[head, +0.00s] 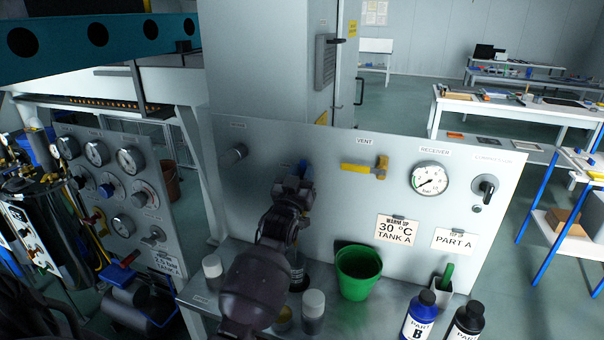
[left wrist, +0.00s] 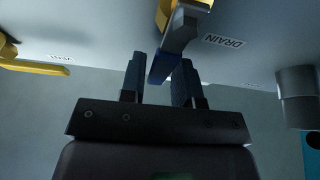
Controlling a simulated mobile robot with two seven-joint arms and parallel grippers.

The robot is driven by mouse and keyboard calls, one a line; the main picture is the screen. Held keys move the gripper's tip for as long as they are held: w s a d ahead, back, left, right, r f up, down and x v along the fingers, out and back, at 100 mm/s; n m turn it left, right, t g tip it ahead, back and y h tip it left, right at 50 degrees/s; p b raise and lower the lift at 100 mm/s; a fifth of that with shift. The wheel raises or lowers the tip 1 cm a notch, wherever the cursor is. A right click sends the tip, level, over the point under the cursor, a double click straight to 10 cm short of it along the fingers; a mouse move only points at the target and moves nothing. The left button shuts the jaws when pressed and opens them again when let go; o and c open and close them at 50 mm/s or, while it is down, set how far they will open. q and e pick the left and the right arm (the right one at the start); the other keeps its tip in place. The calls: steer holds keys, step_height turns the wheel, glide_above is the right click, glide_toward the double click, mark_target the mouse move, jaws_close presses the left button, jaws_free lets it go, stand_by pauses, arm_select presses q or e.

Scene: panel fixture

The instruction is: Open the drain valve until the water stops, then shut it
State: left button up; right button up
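The drain valve shows in the left wrist view as a yellow-brass body (left wrist: 168,14) beside the DRAIN label (left wrist: 224,41), with a lever (left wrist: 163,66) ending in blue. In the head view my left arm hides most of the valve. My left gripper (head: 296,180) is at the panel (head: 300,135). In the left wrist view the two fingers of this gripper (left wrist: 161,78) stand on either side of the blue lever end. I cannot tell whether they press on it. No water shows. My right gripper is not in view.
The panel also carries a yellow VENT lever (head: 362,169), a RECEIVER gauge (head: 429,179) and a black knob (head: 485,187). On the shelf below stand a green bucket (head: 358,272), a pale-capped jar (head: 313,311) and two bottles (head: 420,316). A gauge panel (head: 122,190) stands left.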

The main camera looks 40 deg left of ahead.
arm_select(q)
steer(key=shift+o, duration=1.1)
steer(key=shift+s+d+f, duration=0.1)
steer(key=shift+s+f, duration=0.15)
steer(key=shift+s, duration=0.1)
steer(key=s+d+f+m+g+h, duration=0.15)
steer(key=s+d+f+g, duration=0.45)
steer(key=s, duration=0.7)
steer(key=s+d+f+m+g+h+b, duration=0.1)
steer(key=s+d+f+g+h, duration=0.15)
steer(key=s+f+g, duration=0.7)
steer(key=s+d+f+m+g+h, duration=0.15)
steer(key=s+d+f, duration=0.45)
steer(key=s, duration=1)
steer(key=w+f+t, duration=0.7)
steer(key=f, duration=0.3)
steer(key=shift+w+a+m, duration=0.25)
steer(key=shift+m, duration=0.05)
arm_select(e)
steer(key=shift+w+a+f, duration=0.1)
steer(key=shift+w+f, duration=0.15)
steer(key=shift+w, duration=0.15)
